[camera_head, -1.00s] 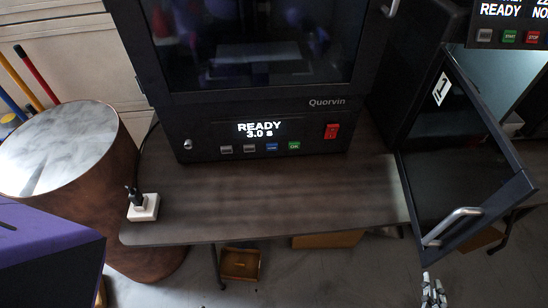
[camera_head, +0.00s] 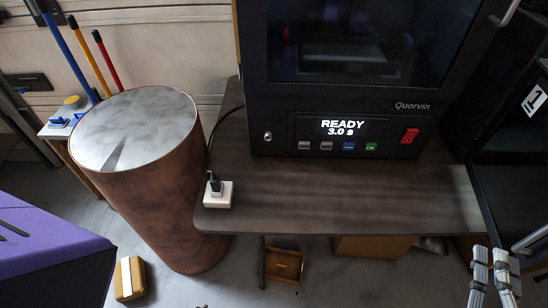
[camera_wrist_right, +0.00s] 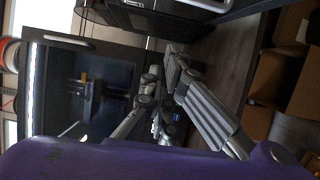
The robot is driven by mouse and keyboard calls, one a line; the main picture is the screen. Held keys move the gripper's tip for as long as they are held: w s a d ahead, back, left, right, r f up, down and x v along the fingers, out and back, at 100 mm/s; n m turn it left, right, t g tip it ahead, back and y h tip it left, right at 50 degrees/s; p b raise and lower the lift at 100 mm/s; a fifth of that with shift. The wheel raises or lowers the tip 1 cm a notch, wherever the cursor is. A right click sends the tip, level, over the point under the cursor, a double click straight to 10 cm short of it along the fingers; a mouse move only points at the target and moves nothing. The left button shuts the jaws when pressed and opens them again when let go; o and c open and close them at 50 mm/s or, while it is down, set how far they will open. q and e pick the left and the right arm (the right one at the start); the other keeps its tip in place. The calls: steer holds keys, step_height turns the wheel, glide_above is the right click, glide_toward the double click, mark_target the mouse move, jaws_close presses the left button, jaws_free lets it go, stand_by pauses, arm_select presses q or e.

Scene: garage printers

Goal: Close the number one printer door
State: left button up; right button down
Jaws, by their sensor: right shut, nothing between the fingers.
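The number one printer door (camera_head: 510,185) stands open at the right edge of the head view, cut off by the frame. It is a dark panel with a white "1" label (camera_head: 535,101) and a silver handle (camera_head: 532,239) low down. My right gripper (camera_head: 490,262) is in the lower right corner, shut and empty, just left of the handle in the picture; I cannot tell whether it touches the door. The gripper (camera_wrist_right: 168,85) also shows in the right wrist view, with a silver bar handle above it. My left gripper is not in view.
A Quorvin printer (camera_head: 365,60) with its door shut and a "READY" display stands on the dark table (camera_head: 340,190). A white socket block (camera_head: 218,195) is at the table's left. A copper-sided drum (camera_head: 155,190) stands left of the table. Boxes lie on the floor.

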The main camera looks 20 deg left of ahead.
steer(key=w+p, duration=0.2)
steer(key=w, duration=0.8)
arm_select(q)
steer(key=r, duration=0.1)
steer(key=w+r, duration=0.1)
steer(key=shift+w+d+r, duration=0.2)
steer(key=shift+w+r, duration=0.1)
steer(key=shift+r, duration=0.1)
arm_select(e)
steer(key=d, duration=0.1)
steer(key=s+d, duration=0.1)
steer(key=d, duration=0.2)
steer(key=shift+s+d, duration=0.2)
steer(key=shift+s, duration=0.15)
